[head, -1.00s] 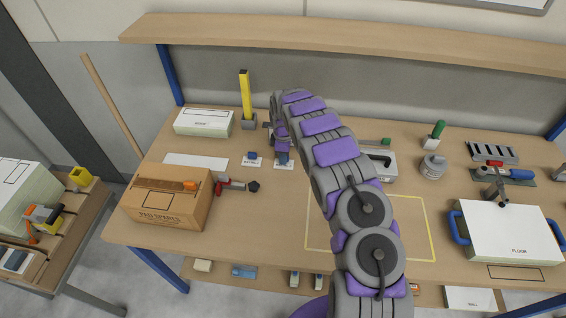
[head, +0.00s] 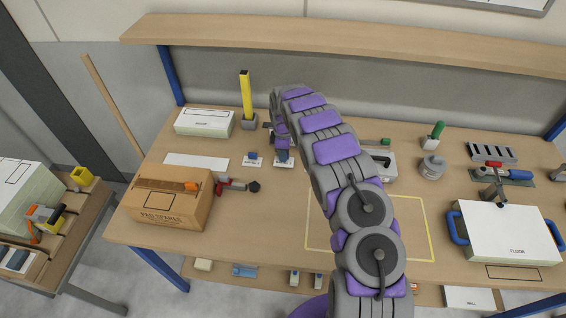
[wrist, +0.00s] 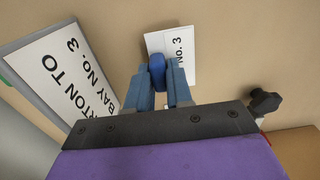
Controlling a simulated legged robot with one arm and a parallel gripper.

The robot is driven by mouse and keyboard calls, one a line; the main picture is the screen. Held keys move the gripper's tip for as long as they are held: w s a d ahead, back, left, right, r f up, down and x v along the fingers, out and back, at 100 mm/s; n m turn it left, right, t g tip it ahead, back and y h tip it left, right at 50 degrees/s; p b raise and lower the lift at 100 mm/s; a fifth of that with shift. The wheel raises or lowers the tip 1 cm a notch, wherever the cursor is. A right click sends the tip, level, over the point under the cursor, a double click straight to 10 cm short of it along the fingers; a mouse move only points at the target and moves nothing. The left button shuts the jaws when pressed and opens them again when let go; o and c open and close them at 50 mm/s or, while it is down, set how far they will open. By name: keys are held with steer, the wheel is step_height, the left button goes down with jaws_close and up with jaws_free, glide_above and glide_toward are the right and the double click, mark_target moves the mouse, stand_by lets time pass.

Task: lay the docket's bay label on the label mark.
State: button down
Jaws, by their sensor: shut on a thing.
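My gripper (wrist: 158,78) is shut on the blue knob (wrist: 157,66) of a white bay label (wrist: 181,46), whose visible print ends in "No. 3". I cannot tell whether this label touches the bench. In the head view, my arm partly covers the gripper (head: 283,148), with the label (head: 284,166) below it. The docket (wrist: 62,72), a grey-edged white sheet reading "...RTON TO BAY NO. 3", is left in the wrist view.
A red-handled tool with a black knob (head: 254,186) lies beside the carton. A white strip (head: 196,161), white box (head: 204,123) and yellow post (head: 245,95) stand or lie behind. The yellow-outlined area (head: 412,230) is clear.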

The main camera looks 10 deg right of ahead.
steer(key=c, duration=1.6)
jaws_free()
jaws_close()
steer(key=shift+r, duration=0.1)
steer(key=shift+r+p, duration=0.95)
steer(key=shift+r, duration=0.95)
